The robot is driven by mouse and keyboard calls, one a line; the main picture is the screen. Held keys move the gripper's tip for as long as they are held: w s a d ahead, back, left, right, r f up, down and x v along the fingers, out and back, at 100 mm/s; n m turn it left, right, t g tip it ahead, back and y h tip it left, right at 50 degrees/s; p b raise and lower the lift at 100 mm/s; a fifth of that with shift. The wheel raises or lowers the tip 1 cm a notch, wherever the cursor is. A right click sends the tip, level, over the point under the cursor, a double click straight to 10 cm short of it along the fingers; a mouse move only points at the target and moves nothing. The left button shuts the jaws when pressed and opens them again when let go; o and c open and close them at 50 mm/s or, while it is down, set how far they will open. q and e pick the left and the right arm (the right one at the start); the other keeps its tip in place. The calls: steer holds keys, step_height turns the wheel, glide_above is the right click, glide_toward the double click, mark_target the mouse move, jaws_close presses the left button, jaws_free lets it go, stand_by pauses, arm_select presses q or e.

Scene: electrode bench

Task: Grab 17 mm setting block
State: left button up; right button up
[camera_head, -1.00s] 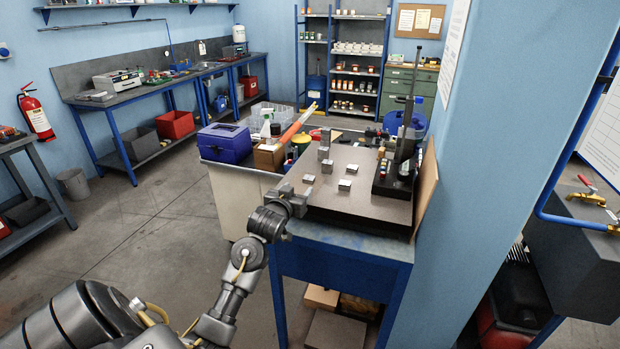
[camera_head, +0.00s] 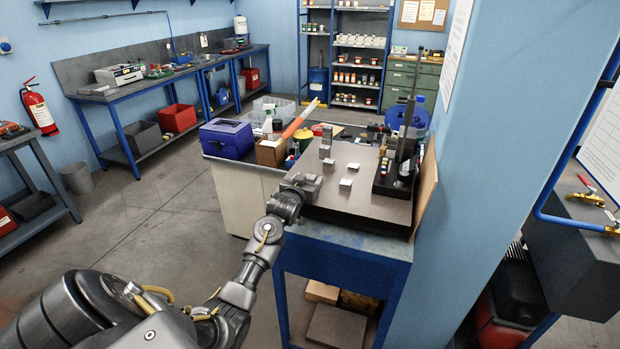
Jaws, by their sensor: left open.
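Several small bright metal setting blocks stand on the grey surface plate (camera_head: 370,207) on the blue bench. One block (camera_head: 345,184) is nearest the front, another block (camera_head: 353,167) lies behind it, and a block (camera_head: 328,165) stands in front of a taller block (camera_head: 325,150). Their sizes are too small to read, so I cannot tell which is 17 mm. My left gripper (camera_head: 307,181) is open at the plate's front left edge, left of these blocks. It covers the spot where another block stood in view. My right gripper is not in view.
A dark gauge stand (camera_head: 395,178) with a tall column stands at the plate's right. A purple-blue box (camera_head: 226,139), a brown carton (camera_head: 271,152) and an orange tube (camera_head: 299,119) are to the left. The plate's front right is clear.

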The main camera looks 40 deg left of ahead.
arm_select(q)
steer(key=c, duration=1.1)
steer(key=shift+r, duration=0.1)
steer(key=shift+r+b, duration=0.5)
steer(key=shift+b, duration=0.05)
steer(key=shift+r+b, duration=0.55)
steer(key=shift+r, duration=0.15)
steer(key=s+d+r, duration=0.2)
steer(key=s+r, duration=0.1)
steer(key=s, duration=0.1)
steer(key=s+d+r, duration=0.2)
steer(key=s+r, duration=0.2)
steer(key=s+d+r, duration=0.1)
steer(key=s+r, duration=0.2)
steer(key=s, duration=0.2)
steer(key=shift+d+r, duration=0.2)
steer(key=shift+d, duration=0.2)
